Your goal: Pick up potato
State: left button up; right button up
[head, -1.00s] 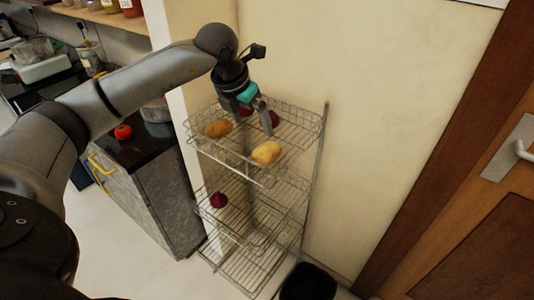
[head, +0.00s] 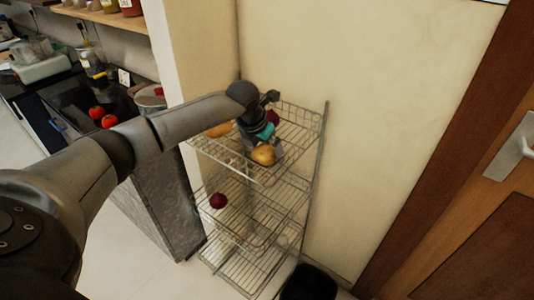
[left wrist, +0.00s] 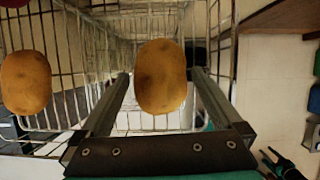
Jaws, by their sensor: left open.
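A tan potato (head: 263,154) lies on the top shelf of the wire rack. In the left wrist view this potato (left wrist: 160,78) shows between the two fingers of my left gripper (left wrist: 158,88), with a visible gap on the left side. My left gripper (head: 266,143) is open and low over the top shelf, right at the potato. My right gripper is not in view.
The wire rack (head: 285,187) has several tiers against the wall. A red onion (head: 273,116) is behind the gripper on top; another (head: 217,200) is on the middle tier. A black bin (head: 308,283) stands at its foot. A counter with red tomatoes (head: 109,121) is left.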

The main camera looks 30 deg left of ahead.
pick_arm(q)
jog(key=shift+c, duration=0.4)
jog(key=c, duration=1.2)
jog(key=shift+c, duration=0.2)
jog(key=shift+r, duration=0.15)
